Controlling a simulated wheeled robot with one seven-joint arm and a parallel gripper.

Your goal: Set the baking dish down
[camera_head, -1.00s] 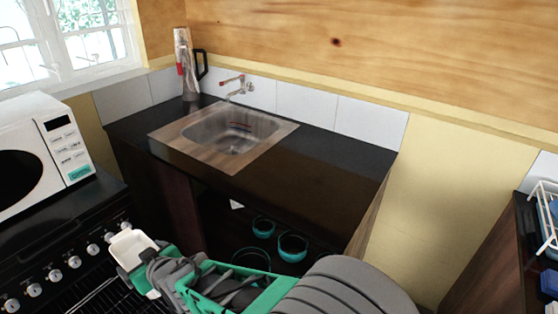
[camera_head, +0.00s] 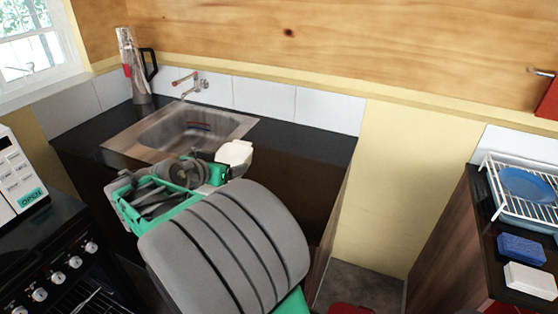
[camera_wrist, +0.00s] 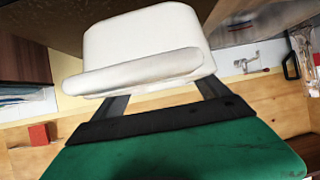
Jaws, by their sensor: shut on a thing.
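The white baking dish (camera_head: 234,153) is at the end of my arm, in front of the right part of the sink counter in the head view. In the wrist view the dish (camera_wrist: 145,45) fills the upper middle, with its rim towards the camera. My gripper (camera_wrist: 165,96) is shut on the dish's near edge, and its dark fingers show below the rim. In the head view my gripper (camera_head: 220,172) is partly hidden behind my arm. I cannot tell the exact height of the dish over the counter.
The black counter (camera_head: 305,147) has bare room right of the metal sink (camera_head: 190,130). A silver flask (camera_head: 133,65) stands at the back left. A stove (camera_head: 60,260) is at the lower left. A dish rack (camera_head: 520,190), blue sponge (camera_head: 521,249) and white block (camera_head: 530,281) sit at the right.

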